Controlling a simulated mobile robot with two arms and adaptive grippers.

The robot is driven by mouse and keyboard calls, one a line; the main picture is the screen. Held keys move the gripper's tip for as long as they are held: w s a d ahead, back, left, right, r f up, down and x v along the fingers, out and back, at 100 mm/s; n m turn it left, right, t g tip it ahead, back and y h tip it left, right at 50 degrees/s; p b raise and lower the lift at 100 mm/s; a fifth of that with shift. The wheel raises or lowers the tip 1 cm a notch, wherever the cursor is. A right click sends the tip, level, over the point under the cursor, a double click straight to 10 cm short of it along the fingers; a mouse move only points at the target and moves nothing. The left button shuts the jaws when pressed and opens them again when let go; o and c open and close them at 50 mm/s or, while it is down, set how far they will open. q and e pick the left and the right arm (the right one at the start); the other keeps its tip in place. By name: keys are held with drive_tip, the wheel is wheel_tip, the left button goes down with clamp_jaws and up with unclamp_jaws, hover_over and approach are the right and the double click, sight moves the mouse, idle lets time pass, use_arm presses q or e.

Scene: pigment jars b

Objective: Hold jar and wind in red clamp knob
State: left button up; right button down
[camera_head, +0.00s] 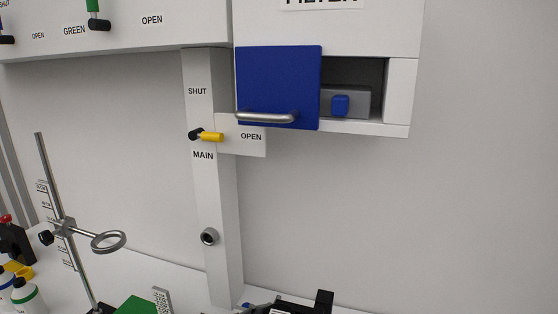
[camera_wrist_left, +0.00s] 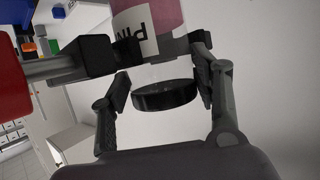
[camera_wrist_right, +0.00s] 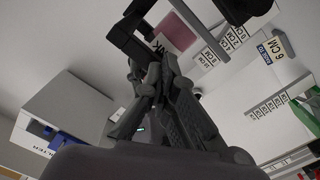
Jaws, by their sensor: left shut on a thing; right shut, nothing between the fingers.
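A clear jar with pink contents (camera_wrist_left: 175,14) and a white label starting "PIN" is in the left wrist view. Its black lid (camera_wrist_left: 165,96) faces my wrist. My left gripper (camera_wrist_left: 165,78) is shut on the jar, with a finger on each side. A large red knob (camera_wrist_left: 12,88) on a metal screw shaft is at the left edge, and the shaft runs into a black clamp block (camera_wrist_left: 88,60) beside the jar. In the right wrist view my right gripper (camera_wrist_right: 150,78) is shut and empty, close below the black clamp frame; the pink jar (camera_wrist_right: 176,34) shows behind it.
In the head view a metal stand with a ring (camera_head: 108,242) is at the lower left, near capped bottles (camera_head: 25,295). A pillar (camera_head: 225,220) carries a yellow-handled valve (camera_head: 210,137). A blue door (camera_head: 278,85) hangs above. Dark parts crowd the bottom edge; the right wall is bare.

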use_arm(q)
drive_tip(key=shift+s+d+r, duration=0.25)
drive_tip(key=shift+s+d, duration=0.05)
use_arm(e)
drive_tip(key=shift+w+a+r, duration=0.2)
drive_tip(key=shift+w+a, duration=0.15)
drive_tip(key=shift+a, duration=0.05)
drive_tip(key=shift+f, duration=0.15)
use_arm(q)
drive_tip(key=shift+a, duration=0.1)
drive_tip(key=shift+w+f, duration=0.2)
drive_tip(key=shift+w, duration=0.15)
drive_tip(key=shift+w+f, duration=0.2)
drive_tip(key=shift+f, duration=0.2)
use_arm(e)
drive_tip(key=v, duration=0.2)
drive_tip(key=f+v, duration=0.1)
drive_tip(key=v, duration=0.2)
drive_tip(key=shift+s+f, duration=0.15)
use_arm(q)
drive_tip(key=o, duration=0.8)
drive_tip(key=shift+a, duration=0.1)
drive_tip(key=o, duration=0.6)
drive_tip(key=shift+s+a+r, duration=0.2)
drive_tip(key=shift+s+r, duration=0.05)
drive_tip(key=shift+c, duration=0.2)
drive_tip(key=shift+w+d, duration=0.1)
drive_tip(key=shift+w, duration=0.1)
use_arm(e)
drive_tip(key=shift+s, duration=0.2)
